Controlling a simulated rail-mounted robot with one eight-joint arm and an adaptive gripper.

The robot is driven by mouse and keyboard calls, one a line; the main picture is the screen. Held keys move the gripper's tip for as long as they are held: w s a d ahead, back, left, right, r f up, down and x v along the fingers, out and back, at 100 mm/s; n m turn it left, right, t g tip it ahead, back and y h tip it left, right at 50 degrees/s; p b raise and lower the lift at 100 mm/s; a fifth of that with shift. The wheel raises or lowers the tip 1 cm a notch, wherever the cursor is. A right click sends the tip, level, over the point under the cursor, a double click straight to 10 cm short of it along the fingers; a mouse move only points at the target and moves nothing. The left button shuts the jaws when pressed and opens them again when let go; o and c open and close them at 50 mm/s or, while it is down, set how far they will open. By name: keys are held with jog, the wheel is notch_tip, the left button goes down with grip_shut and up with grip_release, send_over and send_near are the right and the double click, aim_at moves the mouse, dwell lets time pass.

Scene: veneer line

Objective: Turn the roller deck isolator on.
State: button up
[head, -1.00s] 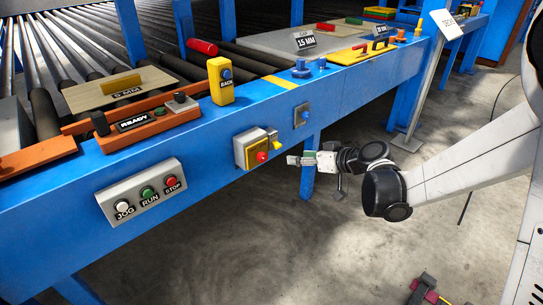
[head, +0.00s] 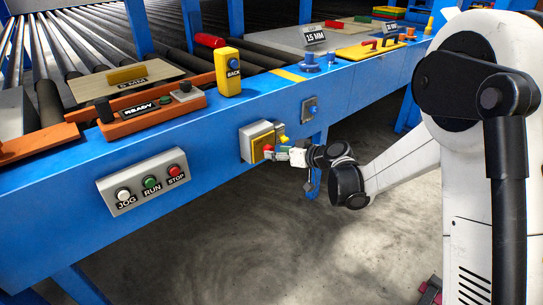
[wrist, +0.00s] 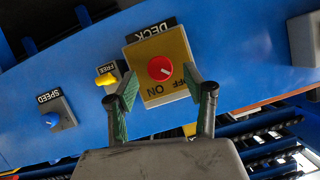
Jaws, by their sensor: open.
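The roller deck isolator is a grey box with a yellow plate (head: 256,150) on the blue frame's side. In the wrist view its plate (wrist: 150,50) is labelled DECK, upside down, with ON and OFF marks. Its red knob (wrist: 160,68) has a white mark pointing to the lower right, toward the OFF label. My gripper (head: 276,153) is at the isolator in the head view.
A yellow FREE knob (wrist: 106,79) sits close beside the left finger. A blue SPEED knob (wrist: 52,120) is further left. A JOG, RUN and STOP button box (head: 148,182) is on the same frame side. The floor in front is open.

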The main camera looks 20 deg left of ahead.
jog(key=x, duration=0.3)
jog(key=shift+a+f+b, duration=0.1)
jog(key=shift+a+b, duration=0.05)
jog(key=shift+b, duration=0.2)
jog(key=c, duration=1.1)
